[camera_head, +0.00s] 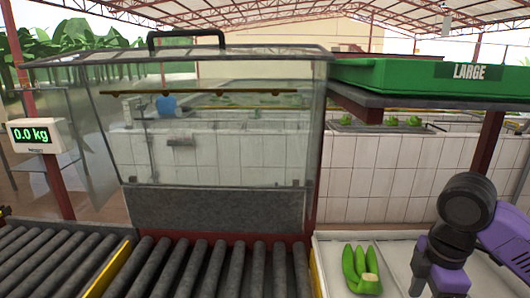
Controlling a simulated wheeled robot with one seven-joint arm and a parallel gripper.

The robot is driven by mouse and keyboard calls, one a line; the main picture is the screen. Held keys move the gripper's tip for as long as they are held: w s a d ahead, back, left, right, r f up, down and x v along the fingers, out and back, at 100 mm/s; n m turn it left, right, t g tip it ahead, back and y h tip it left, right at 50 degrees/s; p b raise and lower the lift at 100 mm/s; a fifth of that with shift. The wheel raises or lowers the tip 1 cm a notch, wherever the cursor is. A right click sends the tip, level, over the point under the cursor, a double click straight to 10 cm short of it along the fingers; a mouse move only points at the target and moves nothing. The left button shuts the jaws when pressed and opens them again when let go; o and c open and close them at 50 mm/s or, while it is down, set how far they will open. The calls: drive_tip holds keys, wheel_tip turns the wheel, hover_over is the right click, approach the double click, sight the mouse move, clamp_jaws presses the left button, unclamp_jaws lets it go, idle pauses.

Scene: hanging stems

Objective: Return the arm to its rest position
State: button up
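My arm (466,208), purple and black, is at the lower right of the head view, bent downward over a pale tray. Its lower end, with my gripper (436,278), is near the bottom edge. The fingertips do not show clearly, and I cannot tell whether they are open or shut. A small bunch of green bananas (360,268) lies in the tray to the left of my gripper, with a visible gap between them in the picture.
The pale tray (330,250) is beside a roller conveyor (215,268). A clear-walled case (215,135) with a black handle stands behind the rollers. A green crate marked LARGE (400,75) sits on a shelf above right. A scale display (35,136) reads 0.0 kg.

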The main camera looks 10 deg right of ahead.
drive_tip(key=w+a+r+m+t+y, duration=0.1)
drive_tip(key=w+a+r+m+t, duration=0.2)
drive_tip(key=w, duration=0.4)
drive_tip(key=w+a+r+t+y, duration=0.1)
drive_tip(key=w+a+r+t, duration=0.2)
drive_tip(key=w+r+t, duration=0.3)
drive_tip(key=w+a+r+m+t+y, duration=0.1)
drive_tip(key=w+a+r+m+t, duration=0.1)
drive_tip(key=a+r+m+t, duration=0.7)
drive_tip(key=s+a+f+g+h, duration=0.1)
drive_tip(key=s+f, duration=0.7)
drive_tip(key=s, duration=0.6)
drive_tip(key=s+a+f+g+h, duration=0.1)
drive_tip(key=s+a+f, duration=0.1)
drive_tip(key=s+f, duration=0.6)
drive_tip(key=s+a+f+m+g, duration=0.1)
drive_tip(key=s+f, duration=0.7)
drive_tip(key=s, duration=1.2)
drive_tip(key=shift+s+a+f+g+h, duration=0.3)
drive_tip(key=shift+a+f+g+h, duration=0.1)
drive_tip(key=shift+a, duration=0.25)
